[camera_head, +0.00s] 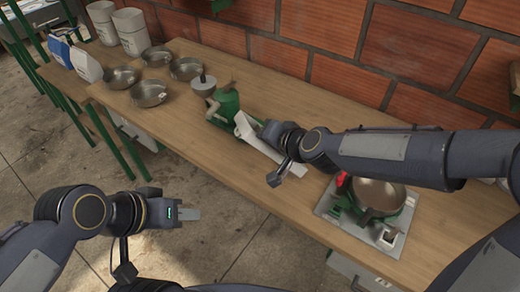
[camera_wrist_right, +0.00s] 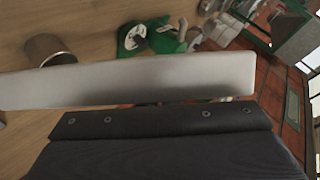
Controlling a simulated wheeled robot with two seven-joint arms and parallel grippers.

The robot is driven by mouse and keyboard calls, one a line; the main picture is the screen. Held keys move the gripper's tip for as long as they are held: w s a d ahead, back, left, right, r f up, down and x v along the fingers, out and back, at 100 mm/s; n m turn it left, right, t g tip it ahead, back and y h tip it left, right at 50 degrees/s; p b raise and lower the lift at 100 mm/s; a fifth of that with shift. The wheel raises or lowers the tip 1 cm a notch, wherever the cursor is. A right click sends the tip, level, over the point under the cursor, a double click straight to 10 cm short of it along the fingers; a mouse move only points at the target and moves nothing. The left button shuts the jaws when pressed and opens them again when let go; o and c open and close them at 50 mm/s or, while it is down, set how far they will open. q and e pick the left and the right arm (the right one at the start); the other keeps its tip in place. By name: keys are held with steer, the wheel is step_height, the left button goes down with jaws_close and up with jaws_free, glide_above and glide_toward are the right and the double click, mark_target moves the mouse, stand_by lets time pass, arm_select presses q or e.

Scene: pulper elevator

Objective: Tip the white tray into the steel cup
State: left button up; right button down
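The white tray (camera_head: 292,166) shows in the head view as a long pale strip over the front part of the bench, partly behind my right arm. My right gripper (camera_head: 250,127) is at its upper-left end; the arm hides the fingers' spacing, so I cannot tell whether they hold it. In the right wrist view a pale slab (camera_wrist_right: 130,80) lies close across the gripper; I cannot tell if it is tray or finger. A steel cup (camera_wrist_right: 45,47) stands on the bench there. My left gripper (camera_head: 188,213) is empty beside the bench, its fingers showing as one block.
A green pulper (camera_head: 228,103) stands just beyond the right gripper. Several steel bowls (camera_head: 149,94) and white buckets (camera_head: 131,31) stand to the left. A brick wall (camera_head: 300,40) bounds the back.

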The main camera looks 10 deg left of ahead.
steer(key=w+d+b, duration=0.1)
steer(key=w+d+r+m+g+y+b, duration=0.1)
steer(key=b, duration=0.1)
steer(key=shift+w+d+m, duration=0.1)
steer(key=shift+d+m, duration=0.1)
steer(key=shift+m, duration=0.1)
steer(key=w+d+m+g+y+b, duration=0.1)
steer(key=w+d+m+g+y, duration=0.2)
steer(key=w+d+m+y, duration=0.3)
steer(key=shift+w+d+f+m+y+b, duration=0.15)
steer(key=shift+w+d+m+y+b, duration=0.25)
steer(key=shift+w+d, duration=1.3)
steer(key=shift+s+d, duration=0.15)
steer(key=shift+s, duration=0.15)
stand_by(0.5)
